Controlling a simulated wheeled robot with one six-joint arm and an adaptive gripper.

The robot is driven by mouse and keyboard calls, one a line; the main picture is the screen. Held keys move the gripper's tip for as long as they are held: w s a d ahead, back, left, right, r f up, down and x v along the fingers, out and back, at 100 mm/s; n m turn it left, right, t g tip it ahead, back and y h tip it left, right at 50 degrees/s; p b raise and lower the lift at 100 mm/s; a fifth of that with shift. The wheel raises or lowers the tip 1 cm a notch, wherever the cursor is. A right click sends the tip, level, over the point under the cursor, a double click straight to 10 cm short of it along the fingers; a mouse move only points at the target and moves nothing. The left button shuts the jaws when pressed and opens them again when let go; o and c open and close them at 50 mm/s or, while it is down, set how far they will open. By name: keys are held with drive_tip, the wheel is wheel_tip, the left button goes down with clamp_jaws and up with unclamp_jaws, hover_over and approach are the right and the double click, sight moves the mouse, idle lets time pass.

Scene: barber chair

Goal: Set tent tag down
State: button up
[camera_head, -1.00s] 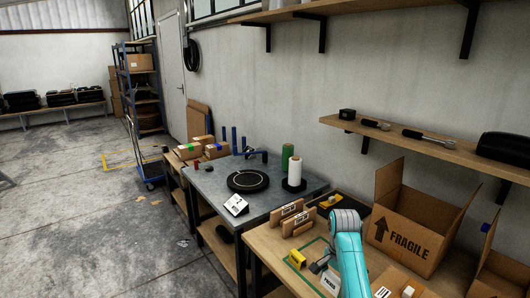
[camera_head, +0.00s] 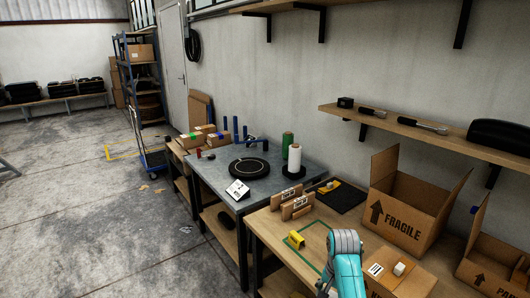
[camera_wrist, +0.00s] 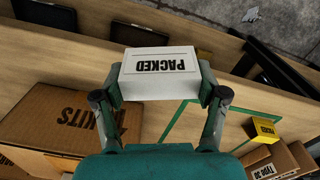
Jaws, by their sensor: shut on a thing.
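The tent tag is a white block-like tag marked "PACKED" (camera_wrist: 158,75), seen upside down in the wrist view. My gripper (camera_wrist: 160,88) is shut on it, one finger pressed against each end. The tag appears above the wooden bench; whether it touches the surface cannot be told. In the head view my arm hides most of the gripper and tag at the bottom edge. A green outlined area (camera_head: 291,256) is marked on the bench (camera_head: 265,222), with a yellow block (camera_head: 297,238) at its left side.
An open "FRAGILE" carton (camera_head: 403,218) stands right of my arm, with another carton (camera_head: 495,268) beyond. Small brown boxes (camera_head: 296,204) and a black mat (camera_head: 342,196) lie behind the green outline. A grey table (camera_head: 220,174) adjoins at left, holding another white tag (camera_head: 238,190).

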drive_tip(key=s+a+f+n, duration=0.1)
drive_tip(key=s+f+n, duration=0.6)
drive_tip(key=s+f, duration=0.2)
drive_tip(key=shift+s+a, duration=0.2)
drive_tip(key=shift+a, duration=0.2)
drive_tip(key=shift+f, duration=0.1)
